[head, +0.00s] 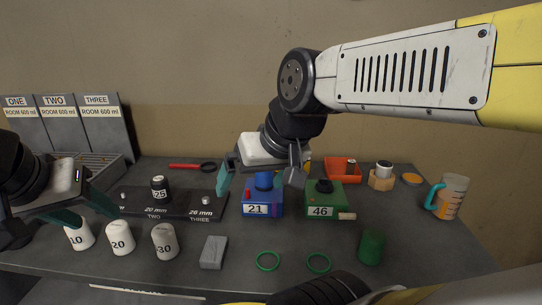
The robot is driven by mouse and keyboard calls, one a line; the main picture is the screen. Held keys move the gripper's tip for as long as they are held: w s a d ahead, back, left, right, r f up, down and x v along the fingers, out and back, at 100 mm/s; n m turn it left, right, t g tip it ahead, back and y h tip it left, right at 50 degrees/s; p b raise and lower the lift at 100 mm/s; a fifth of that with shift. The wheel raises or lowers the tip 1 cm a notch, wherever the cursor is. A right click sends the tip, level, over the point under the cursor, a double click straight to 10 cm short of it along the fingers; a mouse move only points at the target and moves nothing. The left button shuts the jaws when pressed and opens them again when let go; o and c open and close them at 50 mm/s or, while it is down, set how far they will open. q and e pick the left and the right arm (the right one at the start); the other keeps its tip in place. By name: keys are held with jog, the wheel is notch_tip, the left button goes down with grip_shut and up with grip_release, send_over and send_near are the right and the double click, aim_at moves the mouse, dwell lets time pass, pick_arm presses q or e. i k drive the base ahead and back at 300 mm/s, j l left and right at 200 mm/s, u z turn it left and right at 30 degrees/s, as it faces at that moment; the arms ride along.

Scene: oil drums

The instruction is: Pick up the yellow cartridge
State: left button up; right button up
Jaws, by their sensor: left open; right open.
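I cannot make out a yellow cartridge in the head view; part of the table is hidden behind my arms. My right gripper (257,186) is open, pointing down, its fingers on either side of a blue cylinder (264,180) on the blue box marked 21 (262,205). I cannot tell whether it touches. My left gripper (92,207) is open at the left, near the white cartridges marked 10 (79,236) and 20 (121,240).
A black cartridge (160,190) stands on the dark gauge block (180,206). A green box marked 46 (324,205), red tray (343,172), green cylinder (371,247), green rings (268,261) and a measuring cup (451,197) stand right. Grey block (213,252) and white cartridge 30 (164,241) are front.

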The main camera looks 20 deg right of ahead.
aim_at(307, 167)
jog(key=z, duration=1.1)
